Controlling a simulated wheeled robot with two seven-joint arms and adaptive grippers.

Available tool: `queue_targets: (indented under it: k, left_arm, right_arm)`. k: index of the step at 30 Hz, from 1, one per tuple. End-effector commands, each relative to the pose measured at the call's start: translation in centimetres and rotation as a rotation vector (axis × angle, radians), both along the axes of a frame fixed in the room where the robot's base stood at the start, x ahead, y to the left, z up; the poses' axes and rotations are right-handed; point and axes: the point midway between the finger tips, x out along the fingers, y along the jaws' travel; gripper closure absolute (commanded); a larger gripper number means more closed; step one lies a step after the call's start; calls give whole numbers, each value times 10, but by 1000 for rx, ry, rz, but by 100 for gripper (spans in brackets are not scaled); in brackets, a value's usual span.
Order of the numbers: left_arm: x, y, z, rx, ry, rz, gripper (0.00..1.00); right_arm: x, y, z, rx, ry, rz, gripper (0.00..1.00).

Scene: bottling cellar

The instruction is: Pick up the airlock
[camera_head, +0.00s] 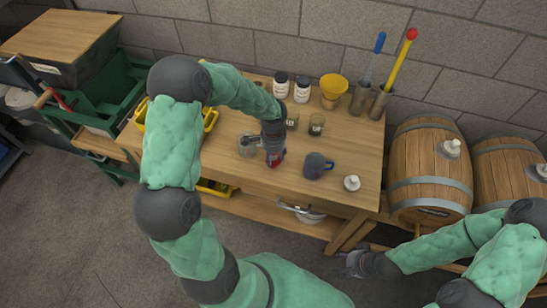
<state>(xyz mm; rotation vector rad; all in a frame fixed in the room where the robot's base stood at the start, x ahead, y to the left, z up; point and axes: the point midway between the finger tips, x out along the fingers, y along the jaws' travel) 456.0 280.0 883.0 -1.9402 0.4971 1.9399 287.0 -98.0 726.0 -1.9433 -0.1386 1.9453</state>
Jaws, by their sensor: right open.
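A small white piece with a round base (352,183), which looks like the airlock, stands near the right front of the wooden table (225,160). Similar white pieces sit on the barrels, one on the nearer barrel (451,148) and one at the right edge (542,171). My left gripper (275,158) points down over the middle of the table, left of the dark mug and apart from the white piece. Something red shows at its tips; whether the fingers are closed on it is unclear. My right gripper (350,264) is open, low in front of the table.
A glass jar (248,146), small jars (316,124), white bottles (302,90) and a yellow funnel (333,88) stand around. Tall tubes hold blue and red-topped rods (398,62).

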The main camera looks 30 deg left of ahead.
Motion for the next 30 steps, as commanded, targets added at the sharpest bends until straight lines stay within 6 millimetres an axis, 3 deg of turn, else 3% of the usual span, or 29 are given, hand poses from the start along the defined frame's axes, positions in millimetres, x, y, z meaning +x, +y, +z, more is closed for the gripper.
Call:
queue_targets:
  k: [1, 3, 4, 14, 19, 24, 30]
  left_arm:
    - [0, 0, 0, 0, 0, 0, 76]
    - [0, 0, 0, 0, 0, 0, 96]
    - [0, 0, 0, 0, 0, 0, 100]
    - [0, 0, 1, 0, 0, 0, 100]
    - [0, 0, 12, 0, -2, 2, 100]
    - [1, 0, 36, 0, -4, 0, 100]
    - [-17, -30, 75, 0, -4, -4, 100]
  right_arm:
    - [0, 0, 0, 0, 0, 0, 51]
    - [0, 0, 0, 0, 0, 0, 51]
    - [0, 0, 0, 0, 0, 0, 51]
    - [0, 0, 0, 0, 0, 0, 51]
    - [0, 0, 4, 0, 0, 0, 51]
    - [0, 0, 12, 0, 0, 0, 51]
    - [0, 0, 21, 0, 0, 0, 51]
